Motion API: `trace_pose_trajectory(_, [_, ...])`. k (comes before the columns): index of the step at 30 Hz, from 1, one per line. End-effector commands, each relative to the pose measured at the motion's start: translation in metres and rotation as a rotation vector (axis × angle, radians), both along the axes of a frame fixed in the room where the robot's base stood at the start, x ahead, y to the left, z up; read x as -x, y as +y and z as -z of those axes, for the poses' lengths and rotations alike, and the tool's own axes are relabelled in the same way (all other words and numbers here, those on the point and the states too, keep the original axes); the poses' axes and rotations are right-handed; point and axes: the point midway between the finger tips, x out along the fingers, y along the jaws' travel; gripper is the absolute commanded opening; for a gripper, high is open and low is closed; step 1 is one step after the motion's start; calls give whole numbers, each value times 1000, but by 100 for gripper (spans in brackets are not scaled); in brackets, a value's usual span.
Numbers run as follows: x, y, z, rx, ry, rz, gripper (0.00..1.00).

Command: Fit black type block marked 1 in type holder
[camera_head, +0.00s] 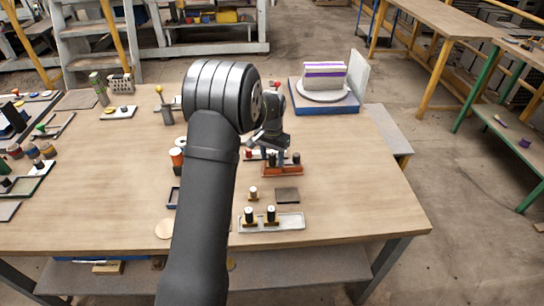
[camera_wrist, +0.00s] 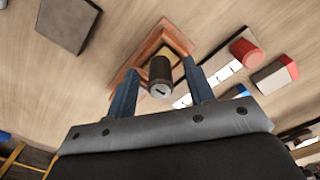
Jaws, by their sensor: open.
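A black cylindrical type block (camera_wrist: 160,72) with a pale end face bearing a dark mark like a 1 is between my fingers in the wrist view. It is at the orange-red rack (camera_wrist: 181,38), which also shows in the head view (camera_head: 283,171) with dark pieces on it. My gripper (camera_wrist: 158,84) is open, one finger on each side of the block with gaps visible. In the head view my gripper (camera_head: 275,153) is above the rack.
A red-topped piece (camera_wrist: 246,53) is right of the rack in the wrist view. A turntable (camera_head: 324,94) stands at the back right. The table's right side is clear.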

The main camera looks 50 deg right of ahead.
Motion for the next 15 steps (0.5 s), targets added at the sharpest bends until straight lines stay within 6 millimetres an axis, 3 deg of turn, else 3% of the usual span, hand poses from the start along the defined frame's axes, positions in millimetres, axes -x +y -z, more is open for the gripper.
trace_pose_trajectory(7, [0,-1,-21,3,-2,0,48])
trace_pose_trajectory(15, [-1,-1,-85,5,-3,0,48])
